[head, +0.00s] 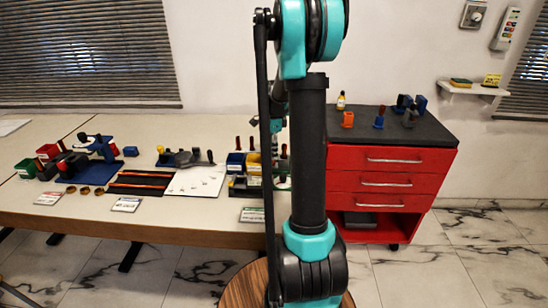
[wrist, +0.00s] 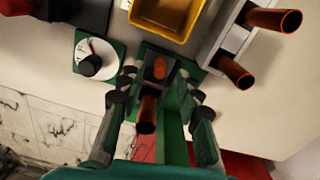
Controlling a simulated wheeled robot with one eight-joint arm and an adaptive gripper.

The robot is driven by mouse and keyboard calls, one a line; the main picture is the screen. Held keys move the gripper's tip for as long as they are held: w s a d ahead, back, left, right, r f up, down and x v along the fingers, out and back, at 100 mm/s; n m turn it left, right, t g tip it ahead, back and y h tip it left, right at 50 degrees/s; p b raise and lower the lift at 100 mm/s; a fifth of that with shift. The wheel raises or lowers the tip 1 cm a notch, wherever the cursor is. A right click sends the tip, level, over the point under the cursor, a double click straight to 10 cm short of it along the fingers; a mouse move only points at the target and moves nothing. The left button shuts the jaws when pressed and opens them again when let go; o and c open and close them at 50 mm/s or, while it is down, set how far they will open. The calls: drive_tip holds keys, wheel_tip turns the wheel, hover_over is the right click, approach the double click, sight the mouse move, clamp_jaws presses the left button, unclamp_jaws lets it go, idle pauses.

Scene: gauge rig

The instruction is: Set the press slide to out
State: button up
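In the wrist view, a black slide unit (wrist: 170,62) with an orange top piece and a brown-orange cylindrical handle (wrist: 147,112) sits on a green base (wrist: 150,50). It looks like the press slide, but its setting cannot be read. My gripper (wrist: 157,84) is open, one finger on each side of this unit and its handle. Contact with either finger cannot be made out. In the head view my arm hides the gripper and most of this part of the bench.
Left of the slide is a white dial with a black knob (wrist: 90,65). A yellow bin (wrist: 168,15) and a rack with brown-orange handles (wrist: 238,72) stand close by. In the head view, the bench (head: 140,222) holds several tools, and a red drawer cabinet (head: 390,170) stands right.

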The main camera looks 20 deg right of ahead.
drive_tip(key=shift+f, duration=1.55)
clamp_jaws()
